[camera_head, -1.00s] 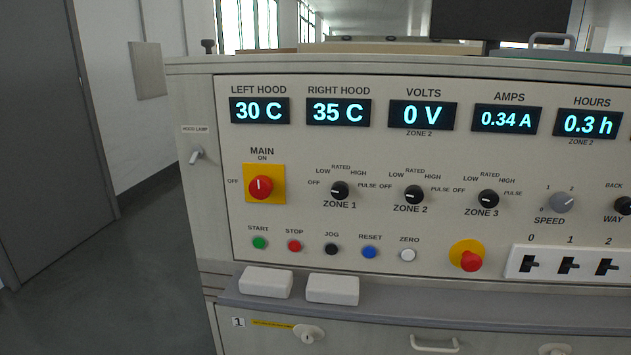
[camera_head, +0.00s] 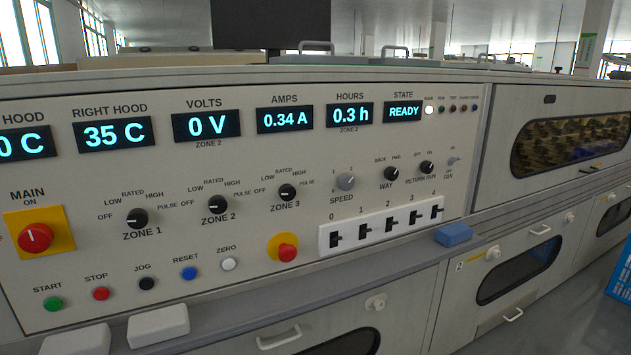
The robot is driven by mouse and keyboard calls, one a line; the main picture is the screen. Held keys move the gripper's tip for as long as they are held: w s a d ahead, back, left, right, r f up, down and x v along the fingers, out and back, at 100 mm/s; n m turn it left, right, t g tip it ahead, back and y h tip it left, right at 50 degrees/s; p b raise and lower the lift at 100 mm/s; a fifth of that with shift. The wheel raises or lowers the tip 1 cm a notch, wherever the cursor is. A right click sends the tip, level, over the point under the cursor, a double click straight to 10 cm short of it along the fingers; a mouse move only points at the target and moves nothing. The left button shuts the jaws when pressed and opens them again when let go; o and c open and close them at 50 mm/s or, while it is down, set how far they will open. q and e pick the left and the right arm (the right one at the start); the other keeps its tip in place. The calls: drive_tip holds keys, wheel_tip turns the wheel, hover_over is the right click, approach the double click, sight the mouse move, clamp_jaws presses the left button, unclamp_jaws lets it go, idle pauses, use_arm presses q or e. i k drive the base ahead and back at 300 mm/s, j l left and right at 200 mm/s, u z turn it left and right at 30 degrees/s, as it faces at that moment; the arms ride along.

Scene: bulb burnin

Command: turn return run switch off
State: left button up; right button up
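The return run switch (camera_head: 427,167) is a small black rotary knob on the right part of the control panel (camera_head: 300,150), with OFF and ON printed above it. Its pointer mark is too small to read surely. The way knob (camera_head: 391,174) is to its left and the small fan toggle (camera_head: 453,161) to its right. The state display (camera_head: 404,112) above reads READY. Neither of my grippers is in view.
A row of black slotted switches (camera_head: 391,224) on a white plate lies below the knob. A red emergency button (camera_head: 287,252) is further left. A blue block (camera_head: 453,234) and white blocks (camera_head: 158,326) rest on the grey ledge. A blue crate (camera_head: 620,270) stands at the right.

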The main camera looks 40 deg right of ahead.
sight(427, 167)
drive_tip(key=z, duration=1.85)
